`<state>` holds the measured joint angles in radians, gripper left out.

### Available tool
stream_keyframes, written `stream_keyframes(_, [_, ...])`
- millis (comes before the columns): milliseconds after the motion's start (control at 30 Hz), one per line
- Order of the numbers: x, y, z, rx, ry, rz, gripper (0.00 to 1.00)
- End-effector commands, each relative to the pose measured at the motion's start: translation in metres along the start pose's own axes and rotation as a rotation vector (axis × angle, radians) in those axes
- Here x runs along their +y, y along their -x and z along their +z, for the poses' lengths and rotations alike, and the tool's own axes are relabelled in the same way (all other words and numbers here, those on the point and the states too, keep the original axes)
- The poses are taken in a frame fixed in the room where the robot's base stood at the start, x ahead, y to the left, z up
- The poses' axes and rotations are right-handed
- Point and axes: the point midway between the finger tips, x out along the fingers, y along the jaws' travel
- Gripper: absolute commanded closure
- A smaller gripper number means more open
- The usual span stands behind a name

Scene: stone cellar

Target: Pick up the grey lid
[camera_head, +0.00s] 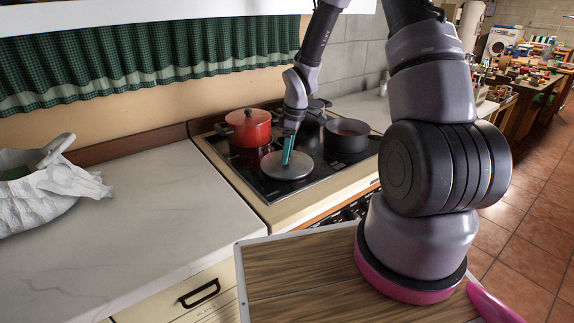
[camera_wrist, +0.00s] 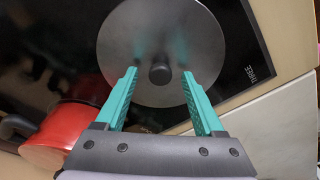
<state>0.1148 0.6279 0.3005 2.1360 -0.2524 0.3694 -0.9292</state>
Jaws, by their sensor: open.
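The grey lid (camera_head: 293,166) is a flat round disc lying on the black stovetop, at its front left. In the wrist view the lid (camera_wrist: 160,30) shows from above, with a dark round knob (camera_wrist: 159,73) at its middle. My gripper (camera_head: 287,158) is over the lid, pointing down. In the wrist view my gripper (camera_wrist: 160,78) has its two teal fingers apart, one on each side of the knob. Nothing is held. I cannot tell how far the fingertips are above the lid.
A red pot (camera_head: 248,128) stands close behind the lid on the stovetop (camera_head: 258,181). A dark pan (camera_head: 345,136) stands to its right, with another pot (camera_head: 317,106) behind. A white bag-like container (camera_head: 45,190) sits on the left counter (camera_head: 150,205), which is otherwise clear.

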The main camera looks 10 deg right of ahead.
Motion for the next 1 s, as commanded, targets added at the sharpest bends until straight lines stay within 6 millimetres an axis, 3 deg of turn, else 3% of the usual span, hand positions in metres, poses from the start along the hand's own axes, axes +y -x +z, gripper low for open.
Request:
stream_keyframes(267, [0.0, -0.003, 0.0, 0.0, -0.001, 0.001, 0.3])
stream_keyframes(400, [0.0, -0.003, 0.0, 0.0, -0.001, 0.001, 0.83])
stream_keyframes(433, [0.0, -0.003, 0.0, 0.0, -0.001, 0.001, 0.95])
stream_keyframes(467, [0.0, -0.003, 0.0, 0.0, -0.001, 0.001, 1.0])
stream_keyframes(767, [0.001, -0.002, 0.0, 0.001, -0.001, 0.001, 1.0])
stream_keyframes(867, [0.001, 0.007, -0.002, 0.002, -0.001, 0.003, 1.0])
stream_keyframes(1000, [0.002, 0.033, -0.006, 0.003, -0.002, 0.006, 1.0])
